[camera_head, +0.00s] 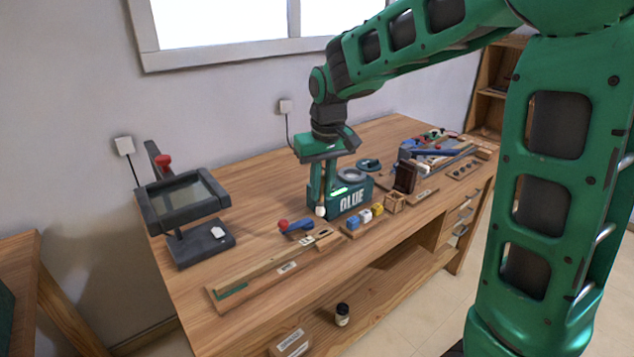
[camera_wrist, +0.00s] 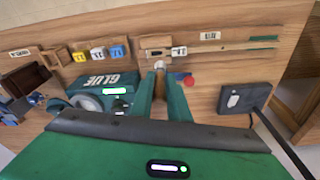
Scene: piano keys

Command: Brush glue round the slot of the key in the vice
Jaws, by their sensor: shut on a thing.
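My gripper (camera_head: 321,197) points down over the bench beside the green glue station (camera_head: 353,200). It is shut on a slim brush, whose pale tip (camera_head: 320,211) shows below the fingers; the tip also shows in the wrist view (camera_wrist: 159,65). The fingers hide most of the handle. The vice (camera_head: 297,227), blue with a red knob, stands left of and nearer the front than the brush. A long wooden key (camera_head: 275,264) lies by the vice, with a small dark slot near its right end. The brush tip looks apart from the key.
Blue, white and yellow blocks (camera_head: 366,215) stand in a row at the front. A dark framed magnifier stand (camera_head: 185,200) is at the left. An open brown box (camera_head: 404,177) and several tools lie to the right. Bare bench lies between the stand and the glue station.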

